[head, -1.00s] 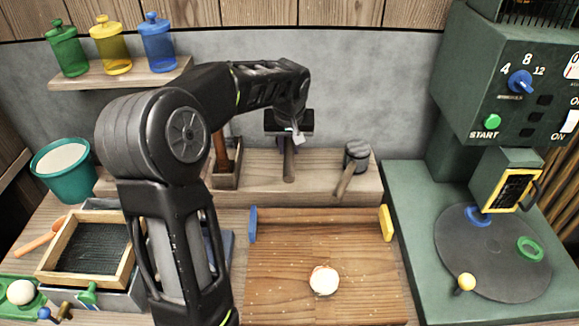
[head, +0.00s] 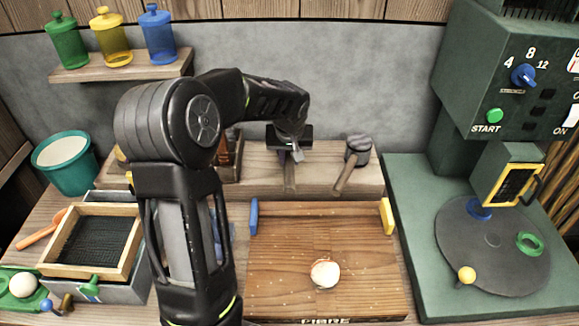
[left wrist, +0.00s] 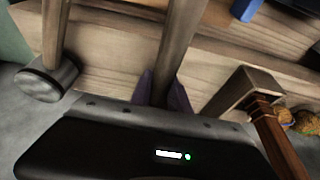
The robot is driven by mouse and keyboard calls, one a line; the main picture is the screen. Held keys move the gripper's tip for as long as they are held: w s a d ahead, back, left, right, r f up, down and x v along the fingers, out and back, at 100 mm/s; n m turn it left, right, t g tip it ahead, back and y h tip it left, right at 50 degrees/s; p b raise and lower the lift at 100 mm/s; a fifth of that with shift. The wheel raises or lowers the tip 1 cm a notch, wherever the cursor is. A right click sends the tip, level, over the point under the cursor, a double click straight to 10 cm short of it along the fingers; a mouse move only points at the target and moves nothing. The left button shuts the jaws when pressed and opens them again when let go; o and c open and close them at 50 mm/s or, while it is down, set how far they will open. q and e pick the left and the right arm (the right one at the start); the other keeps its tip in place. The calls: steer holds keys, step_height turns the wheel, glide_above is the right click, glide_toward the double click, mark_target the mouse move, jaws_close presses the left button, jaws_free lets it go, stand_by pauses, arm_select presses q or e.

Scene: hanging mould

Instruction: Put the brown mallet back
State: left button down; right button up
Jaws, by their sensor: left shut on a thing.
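My left gripper (head: 290,155) is over the wooden ledge at the back and is shut on the brown mallet. The mallet's brown wooden handle (head: 289,178) points down from the jaws. In the left wrist view the handle (left wrist: 178,45) runs up the picture from between the two purplish fingers (left wrist: 163,92). The mallet's head is hidden by the gripper. I cannot tell whether the handle touches the ledge. My right gripper is not in view.
A grey-headed mallet (head: 358,150) leans on the ledge (head: 320,178) to the right. A reddish-brown handle (left wrist: 275,140) stands by a small wooden holder (left wrist: 240,92) on the other side. A board (head: 280,250) with a pale ball (head: 325,273) lies in front.

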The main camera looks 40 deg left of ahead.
mark_target(290, 163)
arm_select(q)
steer(key=shift+f, duration=1.8)
steer(key=shift+f, duration=0.15)
steer(key=c, duration=1.3)
jaws_free()
steer(key=shift+o, duration=0.2)
steer(key=shift+r, duration=0.45)
steer(key=v, duration=1.1)
steer(key=shift+s+d+r, duration=0.15)
steer(key=shift+s+r, duration=0.05)
